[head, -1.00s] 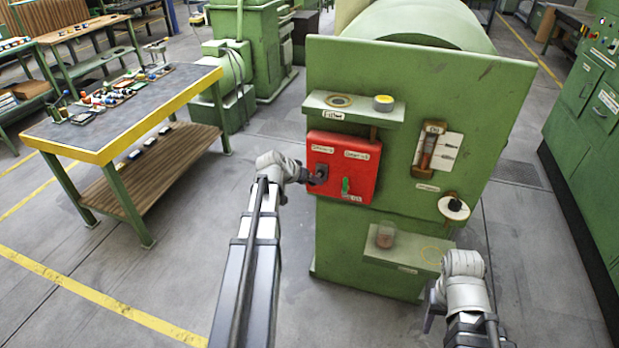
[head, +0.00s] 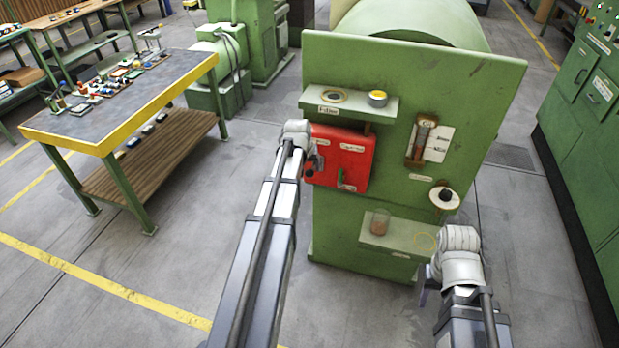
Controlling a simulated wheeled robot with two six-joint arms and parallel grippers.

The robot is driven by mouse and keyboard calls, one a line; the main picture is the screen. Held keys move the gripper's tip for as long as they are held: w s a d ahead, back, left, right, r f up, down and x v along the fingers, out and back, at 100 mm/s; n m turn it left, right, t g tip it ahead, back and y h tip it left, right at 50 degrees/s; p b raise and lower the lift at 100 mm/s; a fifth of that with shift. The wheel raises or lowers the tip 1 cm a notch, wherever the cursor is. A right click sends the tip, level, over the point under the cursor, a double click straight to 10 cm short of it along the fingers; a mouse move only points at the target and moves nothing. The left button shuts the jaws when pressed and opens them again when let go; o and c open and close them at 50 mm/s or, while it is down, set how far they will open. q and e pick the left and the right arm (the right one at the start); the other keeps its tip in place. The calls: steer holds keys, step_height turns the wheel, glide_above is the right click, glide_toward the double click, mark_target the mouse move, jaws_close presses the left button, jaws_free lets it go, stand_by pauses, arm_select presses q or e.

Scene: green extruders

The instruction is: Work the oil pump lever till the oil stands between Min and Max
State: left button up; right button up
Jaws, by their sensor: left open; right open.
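The green machine panel (head: 490,90) carries an upright oil gauge (head: 421,139) with a white label plate (head: 438,144) beside it; its markings and oil level are too small to read. Below it is a round white plate with a black knob (head: 445,195); I cannot tell whether this is the pump lever. A red switch box (head: 354,160) with a green switch is at the panel's left. My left gripper (head: 318,164) is open in front of the box's left part, its contact unclear. My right gripper (head: 424,287) is open, low, in front of the lower shelf's right end.
A workbench (head: 110,135) stands left and a green cabinet (head: 585,130) right. The floor between is clear.

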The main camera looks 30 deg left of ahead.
mark_target(309, 172)
arm_select(q)
steer(key=b+x, duration=0.4)
steer(key=x, duration=0.1)
steer(key=shift+w+f, duration=0.15)
steer(key=shift+f, duration=0.2)
steer(key=shift+r, duration=0.1)
jaws_close()
stand_by(1.1)
